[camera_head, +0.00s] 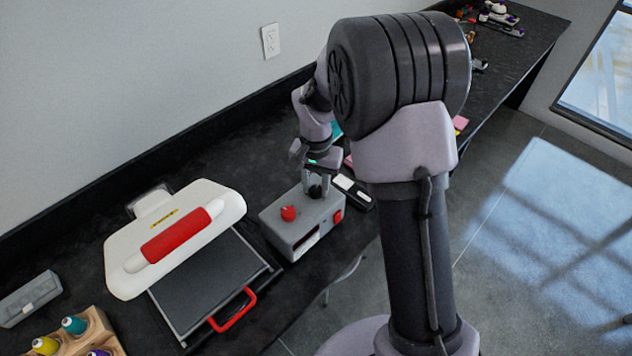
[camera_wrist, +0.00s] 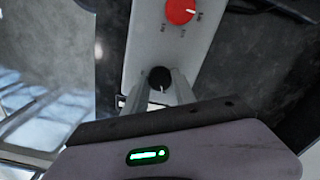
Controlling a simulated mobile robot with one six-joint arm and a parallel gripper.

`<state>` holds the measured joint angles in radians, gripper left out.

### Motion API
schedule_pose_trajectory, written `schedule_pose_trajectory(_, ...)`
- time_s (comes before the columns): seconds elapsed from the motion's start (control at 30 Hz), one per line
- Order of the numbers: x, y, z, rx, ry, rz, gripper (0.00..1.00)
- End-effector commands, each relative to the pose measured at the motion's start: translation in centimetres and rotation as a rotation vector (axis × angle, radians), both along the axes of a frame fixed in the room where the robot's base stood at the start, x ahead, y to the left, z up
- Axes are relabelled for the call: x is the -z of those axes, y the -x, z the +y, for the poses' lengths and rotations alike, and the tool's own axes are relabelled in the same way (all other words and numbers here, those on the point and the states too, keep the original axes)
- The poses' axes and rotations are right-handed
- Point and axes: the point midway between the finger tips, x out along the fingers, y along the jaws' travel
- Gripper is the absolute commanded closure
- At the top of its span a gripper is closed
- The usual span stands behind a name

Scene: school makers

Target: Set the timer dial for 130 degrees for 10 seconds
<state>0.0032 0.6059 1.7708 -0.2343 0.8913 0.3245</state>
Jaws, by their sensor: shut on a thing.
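A grey control box (camera_head: 300,235) stands on the black counter beside the heat press. A red knob (camera_head: 289,213) is on its top, and a red button or knob (camera_head: 338,216) is on its right side. A black dial (camera_head: 315,191) with a light pointer line is on the top under my gripper (camera_head: 317,187). In the wrist view the black dial (camera_wrist: 160,79) sits between my two fingers (camera_wrist: 164,88), which are shut on it. The red knob (camera_wrist: 180,11) shows beyond it with small markings around it. Markings by the black dial are mostly hidden or too small to read.
The heat press (camera_head: 170,235), with a white lid and red handle, stands left of the box. A black and white device (camera_head: 352,190) lies close to its right. Thread spools in a wooden holder (camera_head: 75,335) are at the lower left.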

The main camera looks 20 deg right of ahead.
Motion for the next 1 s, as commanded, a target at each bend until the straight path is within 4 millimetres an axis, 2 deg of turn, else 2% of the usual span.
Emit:
schedule_pose_trajectory(0.6, 0.0, -0.01, -0.01, -0.039, 0.0, 0.0, 1.0)
schedule_pose_trajectory(0.63, 0.0, -0.01, -0.01, -0.039, 0.0, 0.0, 0.66)
schedule_pose_trajectory(0.73, 0.0, -0.01, -0.01, -0.039, 0.0, 0.0, 0.46)
schedule_pose_trajectory(1.0, -0.01, -0.01, -0.01, -0.039, 0.0, 0.0, 0.46)
